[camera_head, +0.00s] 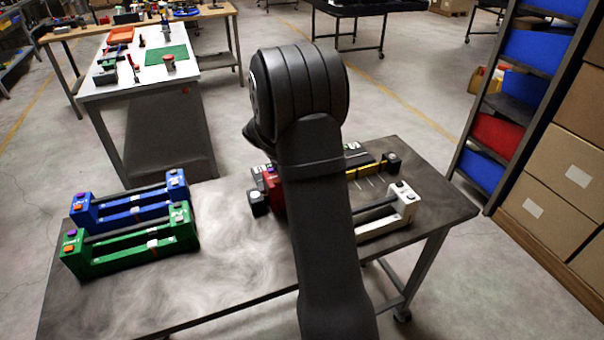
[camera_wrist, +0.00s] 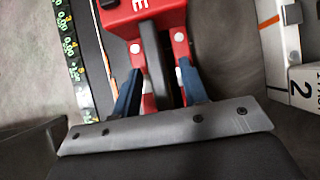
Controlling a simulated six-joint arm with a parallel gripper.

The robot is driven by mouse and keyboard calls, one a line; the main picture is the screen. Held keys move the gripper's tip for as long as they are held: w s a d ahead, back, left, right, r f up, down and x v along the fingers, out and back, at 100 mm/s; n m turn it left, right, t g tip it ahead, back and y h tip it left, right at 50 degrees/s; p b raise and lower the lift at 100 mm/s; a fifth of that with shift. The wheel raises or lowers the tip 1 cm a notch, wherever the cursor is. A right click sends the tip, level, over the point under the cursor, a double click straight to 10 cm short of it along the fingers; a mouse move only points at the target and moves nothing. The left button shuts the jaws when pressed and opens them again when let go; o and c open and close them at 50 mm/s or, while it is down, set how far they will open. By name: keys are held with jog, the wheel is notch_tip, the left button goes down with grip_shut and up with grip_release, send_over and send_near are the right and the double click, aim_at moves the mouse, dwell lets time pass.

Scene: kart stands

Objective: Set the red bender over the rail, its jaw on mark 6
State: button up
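The red bender (camera_wrist: 180,14) is at the top of the wrist view, with a white letter on its body and a dark upright handle (camera_wrist: 155,62) towards the camera. It also shows in part in the head view (camera_head: 273,183), beside my arm. My gripper (camera_wrist: 157,45) has its fingers on both sides of the handle. The left finger looks close against it; a narrow gap seems to show at the right, so I cannot tell whether it grips. A black strip with numbered marks (camera_wrist: 72,50) runs left of the bender. The bender's jaw is hidden.
Blue (camera_head: 128,205) and green (camera_head: 130,250) stands sit at the table's left. The table (camera_head: 235,240) between is clear. My arm hides part of the rail area.

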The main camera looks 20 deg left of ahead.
jog(key=shift+f, duration=0.1)
jog(key=v, duration=1.7)
jog(key=shift+r, duration=0.3)
jog(key=shift+s+f, duration=0.1)
jog(key=x, duration=1.7)
jog(key=shift+f, duration=0.1)
jog(key=shift+a, duration=0.1)
